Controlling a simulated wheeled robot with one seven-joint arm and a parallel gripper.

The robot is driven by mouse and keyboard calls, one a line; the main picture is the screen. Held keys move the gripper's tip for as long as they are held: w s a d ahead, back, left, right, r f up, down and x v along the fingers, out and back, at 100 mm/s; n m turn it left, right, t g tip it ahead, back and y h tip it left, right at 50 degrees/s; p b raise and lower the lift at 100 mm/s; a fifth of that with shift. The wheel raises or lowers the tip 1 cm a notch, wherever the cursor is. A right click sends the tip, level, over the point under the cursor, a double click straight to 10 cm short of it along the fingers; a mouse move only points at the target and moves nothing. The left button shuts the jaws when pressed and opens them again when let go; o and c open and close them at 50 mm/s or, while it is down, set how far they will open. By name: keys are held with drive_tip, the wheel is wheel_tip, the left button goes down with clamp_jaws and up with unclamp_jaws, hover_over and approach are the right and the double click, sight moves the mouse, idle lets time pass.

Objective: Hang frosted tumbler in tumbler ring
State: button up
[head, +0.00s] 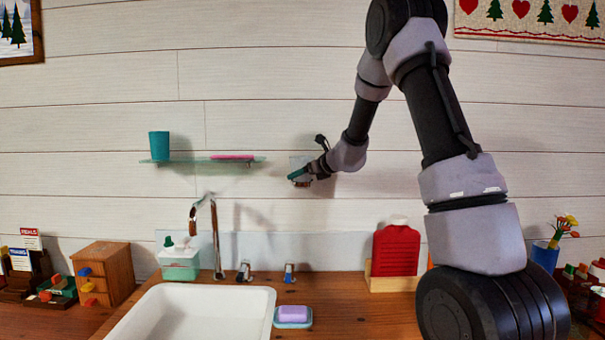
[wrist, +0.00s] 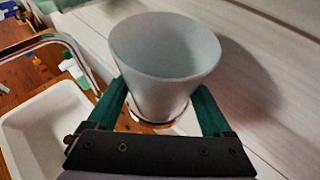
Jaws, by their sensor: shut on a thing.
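The frosted tumbler (wrist: 165,75) is pale grey-white, wide at the mouth and narrower below. In the wrist view it stands between the two green fingers of my gripper (wrist: 162,98), which is shut on it. A thin copper-coloured tumbler ring (wrist: 150,126) shows at its lower part and seems to go around it; how deep the tumbler sits is hidden by the gripper. In the head view my gripper (head: 299,173) is at the wall, right of the glass shelf, with the tumbler (head: 300,161) small and faint there and the ring (head: 302,184) just below.
A glass shelf (head: 190,160) with a teal cup (head: 159,145) and a pink item (head: 232,157) is left of my gripper. Below are a tall tap (head: 215,235), a white basin (head: 190,312), a soap dish (head: 293,322) and a red bottle (head: 396,250).

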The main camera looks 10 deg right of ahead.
drive_tip(key=o, duration=1.4)
drive_tip(key=v, duration=1)
drive_tip(key=shift+s+d, duration=0.25)
drive_tip(key=shift+s, duration=0.1)
drive_tip(key=shift+r, duration=0.1)
drive_tip(key=s+a+r+n+g+y, duration=0.1)
drive_tip(key=s+a+r+n+g, duration=0.15)
drive_tip(key=s+n, duration=0.65)
drive_tip(key=s+a+r+n+g, duration=0.2)
drive_tip(key=s+a+r+n, duration=0.3)
drive_tip(key=s, duration=0.6)
drive_tip(key=s+d+f+n+h, duration=0.1)
drive_tip(key=s+d+n+h, duration=0.1)
drive_tip(key=s+d+n, duration=0.2)
drive_tip(key=s+d+f+n+h, duration=0.1)
drive_tip(key=s+d+n+h, duration=0.2)
drive_tip(key=s+n, duration=0.5)
drive_tip(key=s+d, duration=0.1)
drive_tip(key=s, duration=0.2)
drive_tip(key=shift+s+f, duration=0.15)
drive_tip(key=shift+f, duration=0.15)
